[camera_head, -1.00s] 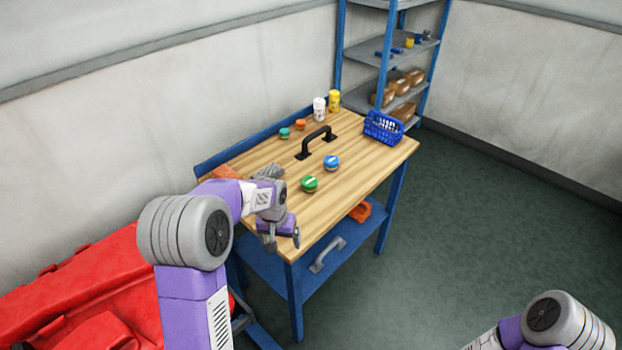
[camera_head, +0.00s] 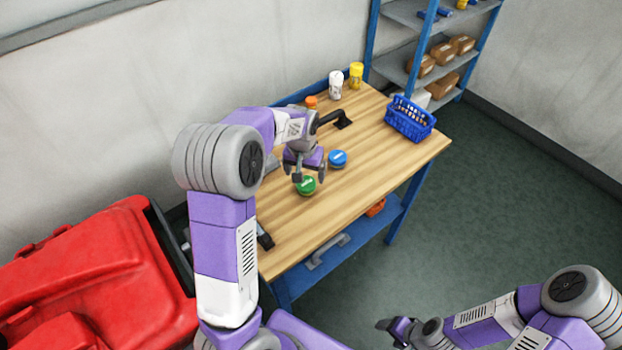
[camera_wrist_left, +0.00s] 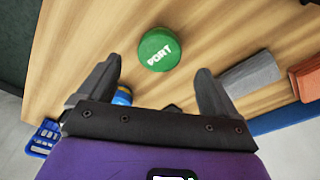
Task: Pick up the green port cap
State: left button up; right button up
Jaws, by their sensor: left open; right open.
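The green port cap (camera_head: 306,184) stands on the wooden table top (camera_head: 360,186), near its front left part. It is round, and white lettering "PORT" shows on it in the left wrist view (camera_wrist_left: 159,49). My left gripper (camera_head: 309,178) is open and empty above the table, close over the cap. In the left wrist view the cap lies ahead of and between the two spread fingers (camera_wrist_left: 155,85), not touched by them. My right gripper (camera_head: 392,328) is low at the bottom of the head view, away from the table, and empty.
A blue cap (camera_head: 338,158) sits just behind the green one. A black handle (camera_head: 335,119), an orange cap (camera_head: 311,102), a white bottle (camera_head: 336,84), a yellow bottle (camera_head: 356,75) and a blue basket (camera_head: 410,119) stand farther back. A grey block (camera_wrist_left: 250,74) lies beside the green cap.

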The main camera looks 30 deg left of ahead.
aim_at(306, 182)
pick_arm(q)
jog(key=shift+f, duration=0.9)
jog(key=f, duration=0.1)
jog(key=f+b, duration=0.1)
jog(key=f, duration=0.2)
jog(key=shift+w+f+b, duration=0.15)
jog(key=shift+w+b, duration=0.1)
jog(key=shift+b, duration=0.05)
jog(key=c, duration=1.1)
